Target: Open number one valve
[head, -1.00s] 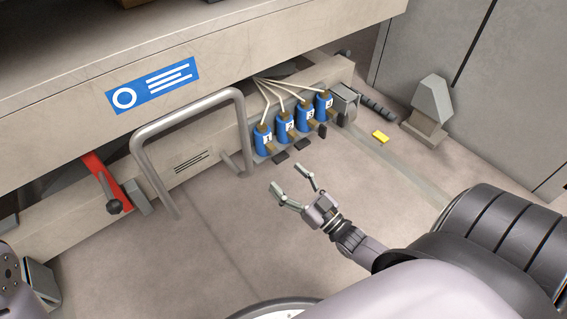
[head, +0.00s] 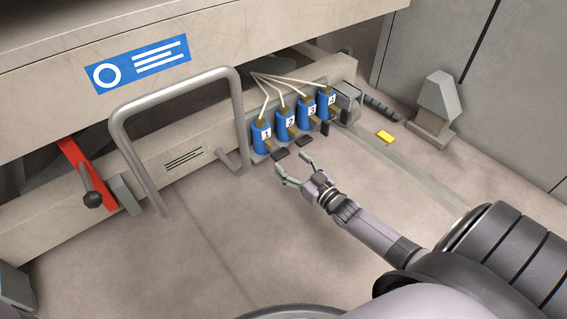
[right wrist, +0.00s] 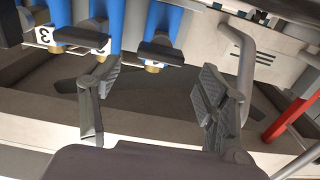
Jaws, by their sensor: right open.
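Number one valve (head: 262,135) is a blue body labelled 1, leftmost of a row of numbered blue valves low on the machine. Its black lever (head: 280,154) sticks out toward the lower right. My right gripper (head: 292,168) is open and empty just below and in front of that lever, with a small gap. In the right wrist view, which is upside down, the valve 1 body (right wrist: 164,18) and its lever (right wrist: 160,54) lie above and between the spread fingers (right wrist: 152,110). My left gripper is out of view.
Valve 2 (head: 286,122) and its lever (head: 305,141) stand close to the right. A bent grey tube handle (head: 175,92) juts out to the left. A red lever (head: 85,170) is farther left. Floor in front is clear.

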